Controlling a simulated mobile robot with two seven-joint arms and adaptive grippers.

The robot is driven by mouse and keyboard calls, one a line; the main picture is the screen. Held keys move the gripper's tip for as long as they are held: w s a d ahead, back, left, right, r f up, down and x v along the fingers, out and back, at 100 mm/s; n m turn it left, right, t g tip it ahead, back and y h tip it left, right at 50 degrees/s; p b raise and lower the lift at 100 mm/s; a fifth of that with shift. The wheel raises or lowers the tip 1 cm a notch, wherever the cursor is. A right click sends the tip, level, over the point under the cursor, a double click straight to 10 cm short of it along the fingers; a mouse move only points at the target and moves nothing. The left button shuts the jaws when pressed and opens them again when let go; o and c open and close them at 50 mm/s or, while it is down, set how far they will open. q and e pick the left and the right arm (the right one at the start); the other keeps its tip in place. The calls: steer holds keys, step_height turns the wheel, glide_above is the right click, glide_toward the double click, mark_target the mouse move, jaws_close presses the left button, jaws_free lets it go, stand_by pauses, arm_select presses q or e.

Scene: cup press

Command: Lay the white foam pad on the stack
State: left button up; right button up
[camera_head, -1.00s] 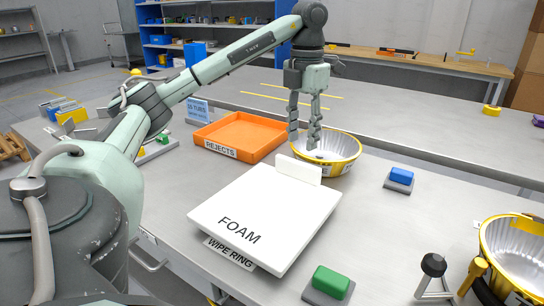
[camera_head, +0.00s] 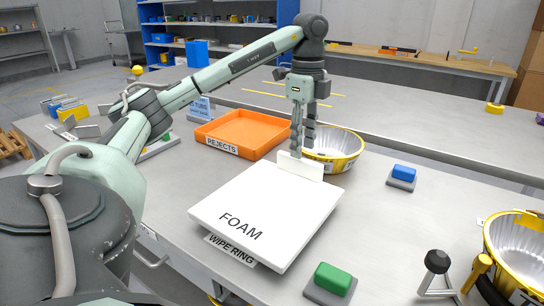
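A thick white block (camera_head: 262,215) marked FOAM lies on the grey table in the middle. A thin white upright piece (camera_head: 301,168) stands at its far edge; it may be the foam pad or its tab. My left gripper (camera_head: 303,152) points down, its fingertips at this piece's top edge. Its fingers show nearly in line, so I cannot tell whether they are open or closed on it. Two silver bowls with yellow rims are in view: one (camera_head: 345,141) behind the white piece, one (camera_head: 520,240) cut off at the right. No stack is clearly recognisable. My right gripper is out of view.
An orange REJECTS tray (camera_head: 240,134) stands behind the block. A green button (camera_head: 332,279) and a blue button (camera_head: 403,173) sit on the table, with a black-knobbed lever (camera_head: 437,262) at front right. The table between the buttons is clear.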

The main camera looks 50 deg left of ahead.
arm_select(q)
steer(key=f, duration=0.3)
steer(key=shift+s+a+f, duration=0.2)
steer(key=shift+f, duration=0.75)
steer(key=shift+c, duration=0.6)
jaws_close()
